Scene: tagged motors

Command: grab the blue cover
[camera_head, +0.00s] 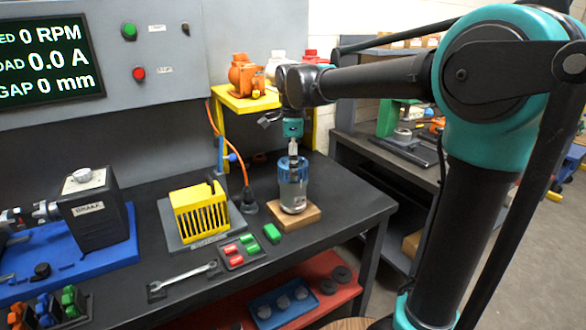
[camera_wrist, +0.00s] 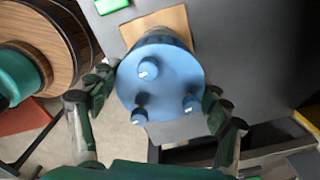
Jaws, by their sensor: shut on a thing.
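The blue cover (camera_head: 293,168) is see-through and sits upright over a grey motor (camera_head: 293,194) on a wooden block (camera_head: 307,214), near the right part of the workbench. In the wrist view its round blue top (camera_wrist: 162,88) shows three short knobs. My gripper (camera_head: 293,150) comes straight down onto the cover from above. In the wrist view my gripper (camera_wrist: 160,84) has one finger on each side of the cover's rim, shut on it. The cover's underside is hidden.
A green block (camera_head: 271,233) and a tray of red and green pieces (camera_head: 240,248) lie left of the wooden block. A yellow slotted rack (camera_head: 200,210) stands further left. A yellow stand (camera_head: 245,102) with an orange motor (camera_head: 246,75) is behind. The bench's right edge is close.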

